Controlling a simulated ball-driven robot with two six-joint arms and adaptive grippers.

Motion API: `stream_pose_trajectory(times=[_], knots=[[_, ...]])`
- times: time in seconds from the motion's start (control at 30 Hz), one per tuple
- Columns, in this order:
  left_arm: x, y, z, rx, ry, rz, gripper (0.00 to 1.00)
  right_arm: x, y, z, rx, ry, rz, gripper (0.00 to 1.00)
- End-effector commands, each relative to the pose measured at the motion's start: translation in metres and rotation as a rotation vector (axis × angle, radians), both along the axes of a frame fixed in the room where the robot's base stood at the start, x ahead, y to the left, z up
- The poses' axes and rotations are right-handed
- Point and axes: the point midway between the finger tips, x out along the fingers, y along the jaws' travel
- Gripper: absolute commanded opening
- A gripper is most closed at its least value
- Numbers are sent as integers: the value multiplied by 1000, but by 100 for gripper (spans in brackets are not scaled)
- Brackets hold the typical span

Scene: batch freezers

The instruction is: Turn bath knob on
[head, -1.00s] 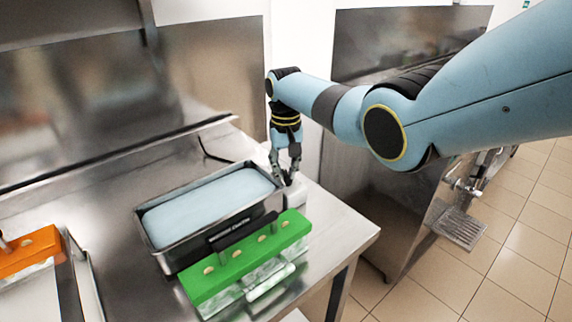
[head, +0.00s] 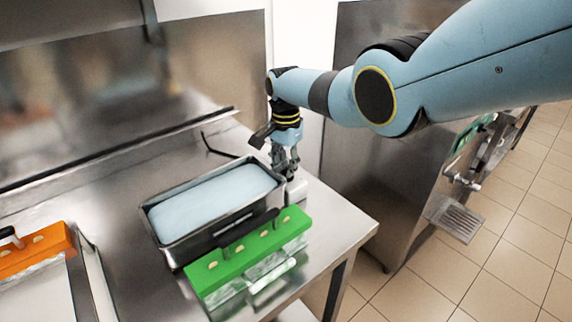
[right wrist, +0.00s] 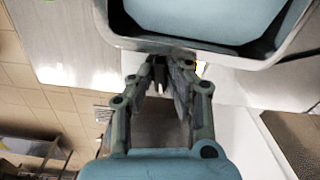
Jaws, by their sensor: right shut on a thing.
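The bath (head: 160,237) is a steel tank filled with pale blue liquid on the steel counter. A small whitish control box (head: 298,188) sits at its right end. My right gripper (head: 287,174) points down over this box, beside the bath's right end. In the right wrist view its fingers (right wrist: 166,70) are closed around a small dark knob (right wrist: 160,75) just below the bath's rim (right wrist: 190,50). The fingers hide most of the knob, so its setting cannot be read. My left gripper is not in view.
A green mould holder (head: 228,268) with several pale sticks stands against the bath's front side. An orange holder (head: 35,252) is at the far left. The counter's right corner (head: 350,228) is bare. A steel machine (head: 385,190) stands to the right.

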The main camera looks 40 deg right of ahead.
Motion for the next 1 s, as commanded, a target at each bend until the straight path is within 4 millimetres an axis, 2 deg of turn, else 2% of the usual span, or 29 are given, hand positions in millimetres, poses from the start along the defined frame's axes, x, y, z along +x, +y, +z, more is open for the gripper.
stream_pose_trajectory(times=[0.4,0.97,1.0], knots=[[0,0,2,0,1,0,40,2,0,1,-1,-3,-189,0],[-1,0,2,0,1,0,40,2,0,1,0,-3,-218,0],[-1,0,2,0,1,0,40,2,0,1,0,-3,-218,18]])
